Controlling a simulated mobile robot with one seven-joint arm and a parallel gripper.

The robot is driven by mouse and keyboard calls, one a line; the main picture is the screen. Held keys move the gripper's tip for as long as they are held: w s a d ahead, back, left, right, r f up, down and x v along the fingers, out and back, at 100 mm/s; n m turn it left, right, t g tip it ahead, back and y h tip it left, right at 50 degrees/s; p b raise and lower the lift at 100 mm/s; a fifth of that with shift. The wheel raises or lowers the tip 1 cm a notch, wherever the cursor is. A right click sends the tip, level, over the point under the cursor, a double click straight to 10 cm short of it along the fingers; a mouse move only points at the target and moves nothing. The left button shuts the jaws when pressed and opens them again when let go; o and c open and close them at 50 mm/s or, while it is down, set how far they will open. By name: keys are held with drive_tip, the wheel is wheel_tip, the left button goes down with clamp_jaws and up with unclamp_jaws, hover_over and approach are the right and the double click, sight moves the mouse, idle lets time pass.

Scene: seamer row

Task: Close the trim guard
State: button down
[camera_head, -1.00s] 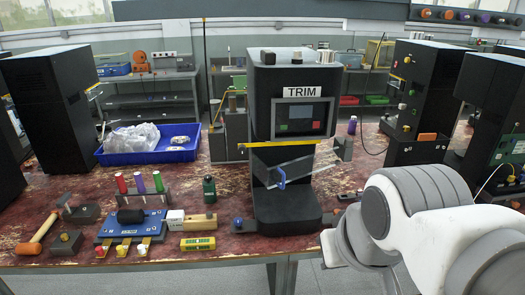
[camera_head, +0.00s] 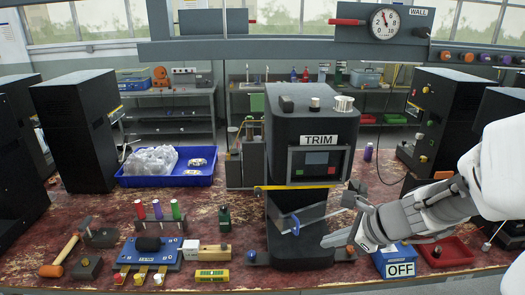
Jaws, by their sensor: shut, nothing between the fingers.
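The black trim machine (camera_head: 312,127) stands in the middle of the bench, with a TRIM label and a small screen. Its trim guard (camera_head: 312,212) is a clear panel across the opening below the screen, slanting up to the right. A blue handle (camera_head: 295,226) sits on the guard's left part. My gripper (camera_head: 328,240) is shut and empty, just right of the machine's lower front. It looks close to the guard's right side; I cannot tell whether they touch.
Left of the machine are a blue fixture (camera_head: 149,252), a hammer (camera_head: 68,248) and a blue tray (camera_head: 166,181). A gauge shelf (camera_head: 270,50) spans the back.

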sight(295, 218)
drive_tip(key=w+a+f+m, duration=0.1)
drive_tip(key=w+f+m, duration=0.1)
drive_tip(key=w+f, duration=0.2)
drive_tip(key=w+a+f+m+t, duration=0.1)
drive_tip(key=w+f+m, duration=0.2)
drive_tip(key=w, duration=0.4)
drive_tip(key=shift+w+a+f+p, duration=0.2)
drive_tip(key=shift+a+f+p, duration=0.15)
drive_tip(key=shift+f, duration=0.2)
drive_tip(key=shift+w+a+f, duration=0.1)
drive_tip(key=w+a+m+b, duration=0.1)
drive_tip(key=w+a+m+h+b, duration=0.1)
drive_tip(key=w, duration=0.1)
drive_tip(key=w+a+m+t+h+b, duration=0.1)
drive_tip(key=w+b, duration=0.1)
drive_tip(key=shift+w+f, duration=0.1)
drive_tip(key=shift+w, duration=0.05)
drive_tip(key=shift+m+h, duration=0.4)
drive_tip(key=shift+m, duration=0.1)
drive_tip(key=w, duration=0.3)
drive_tip(key=w+a+p, duration=0.1)
drive_tip(key=shift+w+r, duration=0.2)
drive_tip(key=shift+r, duration=0.15)
